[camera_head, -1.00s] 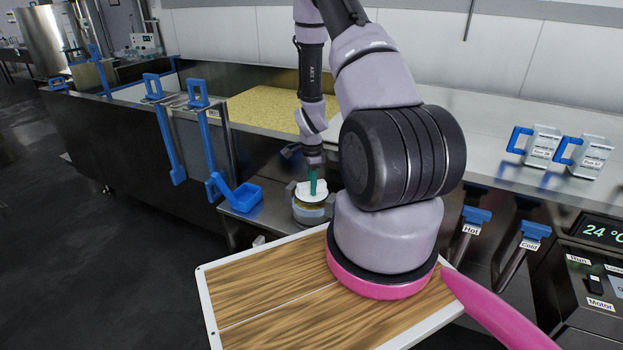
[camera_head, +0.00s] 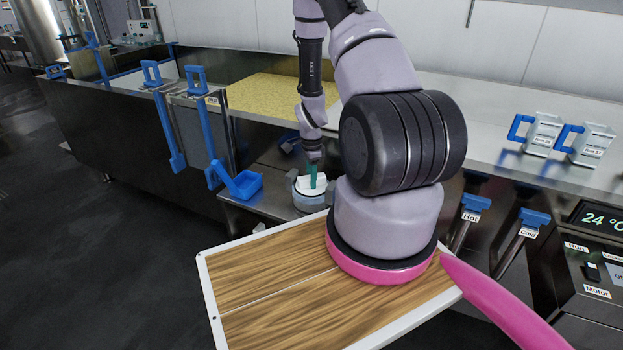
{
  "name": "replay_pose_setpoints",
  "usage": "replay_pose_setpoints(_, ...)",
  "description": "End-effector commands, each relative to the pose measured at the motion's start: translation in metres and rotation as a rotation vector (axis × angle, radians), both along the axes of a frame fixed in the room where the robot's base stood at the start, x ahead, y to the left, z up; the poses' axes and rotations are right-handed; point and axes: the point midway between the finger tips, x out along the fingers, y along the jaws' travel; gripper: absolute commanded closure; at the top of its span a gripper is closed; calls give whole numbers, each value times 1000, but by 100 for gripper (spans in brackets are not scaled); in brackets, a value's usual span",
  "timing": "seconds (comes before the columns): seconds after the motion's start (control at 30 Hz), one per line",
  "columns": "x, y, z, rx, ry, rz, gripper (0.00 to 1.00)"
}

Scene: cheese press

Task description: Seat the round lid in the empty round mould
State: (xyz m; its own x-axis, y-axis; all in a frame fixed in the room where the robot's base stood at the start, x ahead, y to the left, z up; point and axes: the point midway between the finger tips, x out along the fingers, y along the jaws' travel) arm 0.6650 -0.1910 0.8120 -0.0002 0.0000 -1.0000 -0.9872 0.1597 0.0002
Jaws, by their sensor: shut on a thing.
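My gripper (camera_head: 313,178) is shut on the white round lid (camera_head: 305,189), with its teal fingers pointing down onto the lid's top. The pale blue-grey round mould (camera_head: 310,203) stands on a low metal shelf directly below the lid. The lid appears upright and level at the mould's top. I cannot tell whether it is inside the rim or resting on it. The mould's inside is hidden by the lid.
A vat with yellow curd (camera_head: 265,92) lies behind. A blue handle (camera_head: 243,184) juts out left of the mould. Hot and Cold levers (camera_head: 474,208) are at right.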

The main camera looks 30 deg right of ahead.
Motion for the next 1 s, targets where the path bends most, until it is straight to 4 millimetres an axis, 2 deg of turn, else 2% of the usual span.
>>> replay_pose_setpoints(0.9, 0, 0, -12, 0, 0, -1, 100)
replay_pose_setpoints(0.93, 0, 0, -12, 0, 0, -1, 51)
replay_pose_setpoints(1.0, 0, 0, -12, 0, 0, 0, 28)
